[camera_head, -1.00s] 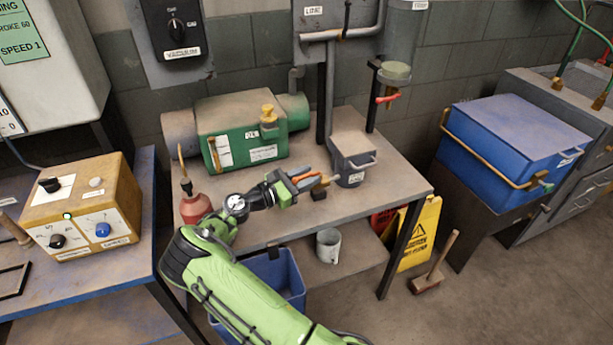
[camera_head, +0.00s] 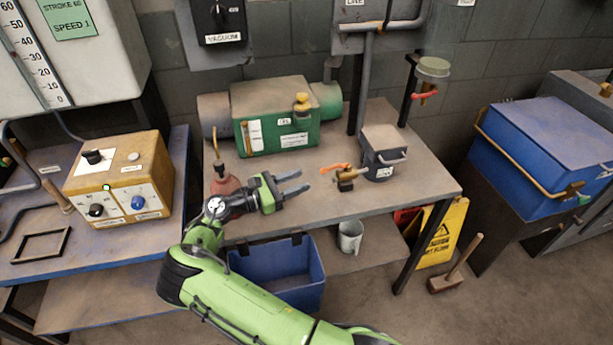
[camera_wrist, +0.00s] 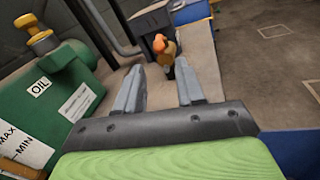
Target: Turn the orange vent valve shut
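The vent valve has an orange lever (camera_head: 335,167) on a small brass body (camera_head: 347,179), at the front left of a grey box (camera_head: 384,152) on the bench. The lever points left, away from the box. My gripper (camera_head: 304,181) is open and empty, left of the valve and apart from it, with its fingers pointing toward it. In the wrist view the valve (camera_wrist: 165,48) shows beyond the gap between my open fingers (camera_wrist: 160,82). The lever's exact angle to the body is hard to tell there.
A green oil unit (camera_head: 275,112) stands at the bench's back left. A red oil can (camera_head: 222,180) is behind my wrist. A red-handled pipe valve (camera_head: 422,95) hangs at the back right. The bench front (camera_head: 405,190) is clear.

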